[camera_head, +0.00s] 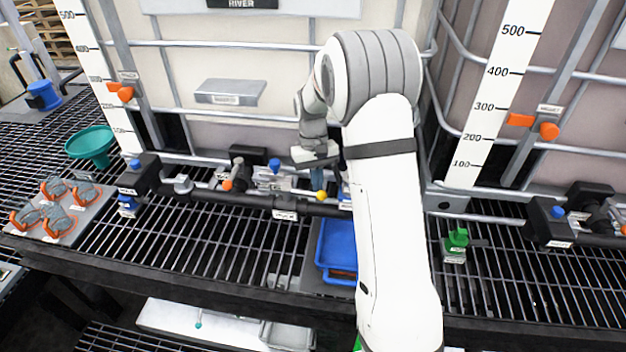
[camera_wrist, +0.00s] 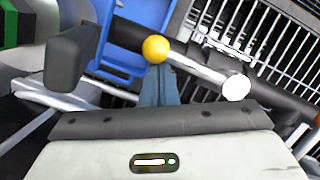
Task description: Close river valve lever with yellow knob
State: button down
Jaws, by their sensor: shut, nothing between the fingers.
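The yellow knob (camera_head: 321,195) of the lever sits on the dark pipe run below the tote labelled RIVER. It also shows in the wrist view (camera_wrist: 155,49), as a round ball right at the tips of my gripper. My gripper (camera_wrist: 160,72) is shut and empty, its blue-grey fingers pointing at the knob; I cannot tell whether they touch it. A metal rod with a pale round end (camera_wrist: 236,88) lies right of the knob. The valve body is partly hidden.
A blue tray (camera_head: 338,248) lies below the pipe on the grating. Valves with blue and orange knobs (camera_head: 275,166) stand left along the pipe. A green-capped bottle (camera_head: 457,240) stands right of my arm. A teal funnel (camera_head: 90,145) and safety glasses (camera_head: 60,208) are at the left.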

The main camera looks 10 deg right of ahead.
jog(key=shift+s+a, duration=0.1)
jog(key=shift+s, duration=0.45)
jog(key=shift+r, duration=0.1)
